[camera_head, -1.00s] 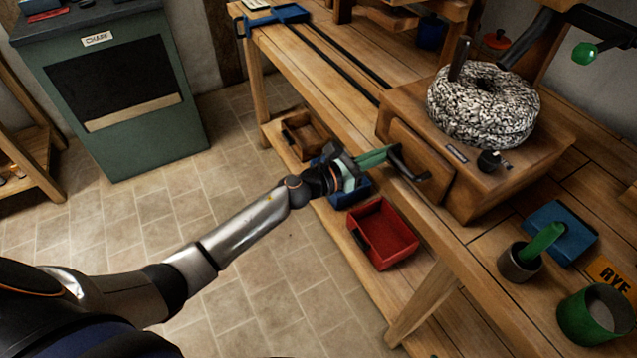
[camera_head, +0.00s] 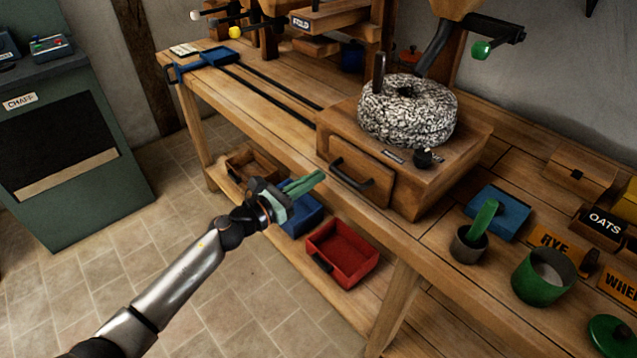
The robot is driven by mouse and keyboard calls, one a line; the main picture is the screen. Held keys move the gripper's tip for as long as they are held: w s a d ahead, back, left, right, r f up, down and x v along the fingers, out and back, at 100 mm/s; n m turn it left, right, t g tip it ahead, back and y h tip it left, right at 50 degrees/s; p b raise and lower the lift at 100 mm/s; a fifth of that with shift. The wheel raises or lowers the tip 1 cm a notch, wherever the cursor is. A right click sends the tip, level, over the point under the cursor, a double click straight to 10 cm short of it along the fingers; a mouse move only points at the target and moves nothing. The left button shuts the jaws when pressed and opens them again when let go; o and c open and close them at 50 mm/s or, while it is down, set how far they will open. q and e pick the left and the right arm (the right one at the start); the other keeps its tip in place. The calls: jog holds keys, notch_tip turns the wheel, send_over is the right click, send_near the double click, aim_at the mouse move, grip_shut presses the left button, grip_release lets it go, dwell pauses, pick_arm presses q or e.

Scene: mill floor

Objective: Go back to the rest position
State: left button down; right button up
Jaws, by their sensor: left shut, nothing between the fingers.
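My left gripper (camera_head: 305,185) has green fingers, which are shut with nothing between them. It hangs in front of the bench edge, to the left of and a little below the black handle of the mill drawer (camera_head: 362,178), clear of it. The drawer front sits in the wooden mill box (camera_head: 440,172), which carries a speckled millstone (camera_head: 408,110). My right gripper is not in view.
The wooden bench (camera_head: 250,98) runs along the wall. Its lower shelf holds red (camera_head: 343,253), blue (camera_head: 303,213) and wooden trays. A green cup (camera_head: 541,278) and a mortar (camera_head: 468,246) stand on top. A green chaff cabinet (camera_head: 75,190) stands left; the floor between is clear.

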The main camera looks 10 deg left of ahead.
pick_arm(q)
jog(key=v, duration=0.9)
jog(key=shift+a+f+b, duration=0.15)
jog(key=shift+a+b, duration=0.05)
jog(key=shift+b, duration=0.25)
